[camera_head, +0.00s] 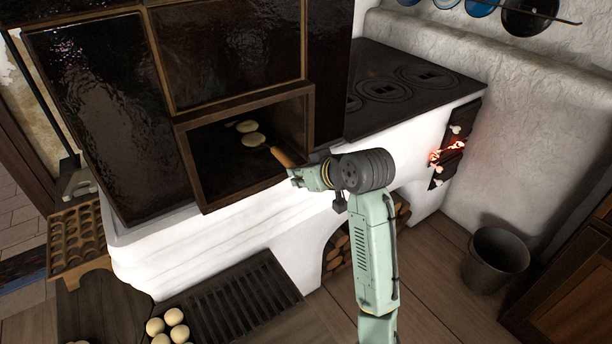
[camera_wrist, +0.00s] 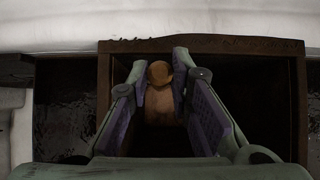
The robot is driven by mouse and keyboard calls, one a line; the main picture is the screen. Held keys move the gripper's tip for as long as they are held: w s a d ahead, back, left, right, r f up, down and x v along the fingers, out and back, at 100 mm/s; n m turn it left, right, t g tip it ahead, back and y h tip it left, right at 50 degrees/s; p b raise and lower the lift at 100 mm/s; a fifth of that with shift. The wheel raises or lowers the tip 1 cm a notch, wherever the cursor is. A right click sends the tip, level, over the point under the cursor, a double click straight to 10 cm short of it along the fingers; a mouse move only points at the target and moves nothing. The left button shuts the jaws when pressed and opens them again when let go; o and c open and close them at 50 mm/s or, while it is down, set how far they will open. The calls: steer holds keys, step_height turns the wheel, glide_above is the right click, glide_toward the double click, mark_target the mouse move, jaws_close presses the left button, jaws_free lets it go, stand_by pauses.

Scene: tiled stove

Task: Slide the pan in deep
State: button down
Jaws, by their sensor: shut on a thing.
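The pan's wooden handle (camera_head: 284,157) sticks out toward the front right of the framed opening (camera_head: 190,150) in the tiled stove. Two pale round pieces (camera_head: 253,139) show inside the opening, beyond the handle's far end. The dark pan body is hard to tell from the dark interior. My gripper (camera_head: 298,174) is at the opening's right front edge, shut on the handle. In the wrist view, the handle (camera_wrist: 160,103) lies between both fingers of my gripper (camera_wrist: 160,72), with the opening's wooden frame (camera_wrist: 230,46) around them.
The black cooktop (camera_head: 420,80) is at the right, above glowing fire doors (camera_head: 447,153). A bucket (camera_head: 495,262) stands on the floor. A board with pale dough balls (camera_head: 167,327), a dark slatted grate (camera_head: 235,305) and a tray with round hollows (camera_head: 77,238) are at the lower left.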

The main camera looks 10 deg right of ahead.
steer(key=c, duration=1.4)
jaws_free()
steer(key=shift+o, duration=0.2)
steer(key=v, duration=1.2)
steer(key=shift+r, duration=0.1)
steer(key=p+v, duration=0.5)
steer(key=v, duration=0.1)
